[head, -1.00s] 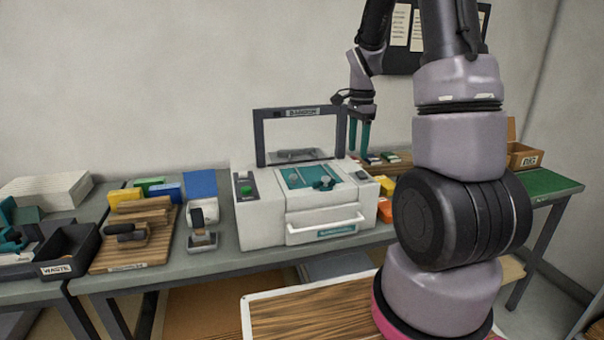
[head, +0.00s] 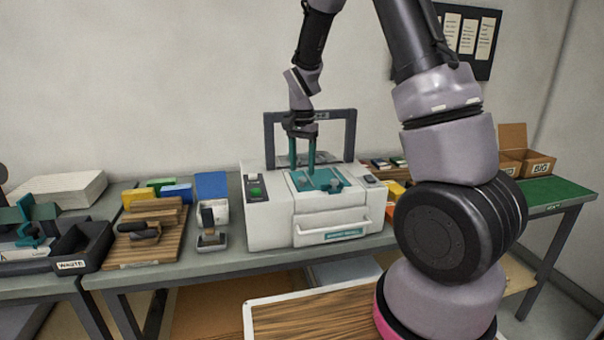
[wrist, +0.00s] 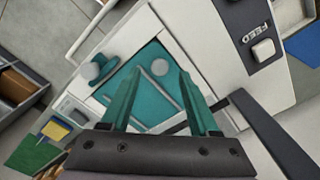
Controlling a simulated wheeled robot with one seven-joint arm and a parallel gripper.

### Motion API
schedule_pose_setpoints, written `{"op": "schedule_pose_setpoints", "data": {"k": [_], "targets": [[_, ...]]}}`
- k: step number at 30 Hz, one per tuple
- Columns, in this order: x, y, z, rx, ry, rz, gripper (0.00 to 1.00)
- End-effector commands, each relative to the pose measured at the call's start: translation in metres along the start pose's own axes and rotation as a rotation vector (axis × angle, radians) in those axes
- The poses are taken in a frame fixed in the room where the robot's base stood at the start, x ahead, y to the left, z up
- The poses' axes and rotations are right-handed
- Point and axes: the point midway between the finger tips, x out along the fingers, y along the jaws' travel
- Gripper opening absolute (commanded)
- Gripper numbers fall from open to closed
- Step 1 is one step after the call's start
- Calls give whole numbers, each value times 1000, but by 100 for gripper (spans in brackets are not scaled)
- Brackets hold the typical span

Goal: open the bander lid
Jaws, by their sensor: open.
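The bander (head: 268,225) is a white machine on the bench with a dark arch (head: 268,140) standing over its top. Its teal lid (head: 318,183) lies flat on the top and looks closed.
The arch stands close behind my fingers. A stapler-like tool (head: 211,225), wooden stand (head: 140,250) and waste bin (head: 80,250) stand left.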

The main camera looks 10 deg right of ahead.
Motion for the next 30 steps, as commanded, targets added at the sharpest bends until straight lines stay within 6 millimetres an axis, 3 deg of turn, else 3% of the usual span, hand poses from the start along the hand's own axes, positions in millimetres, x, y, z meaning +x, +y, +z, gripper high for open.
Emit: {"op": "schedule_pose_setpoints", "data": {"k": [6, 16, 17, 21, 22, 30], "targets": [[24, 0, 0, 1, -1, 0, 61], [28, 0, 0, 1, 0, -1, 61], [28, 0, 0, 1, 0, -1, 58], [28, 0, 0, 1, 0, -1, 4], [28, 0, 0, 1, 0, -1, 0], [28, 0, 0, 1, 0, -1, 0]]}}
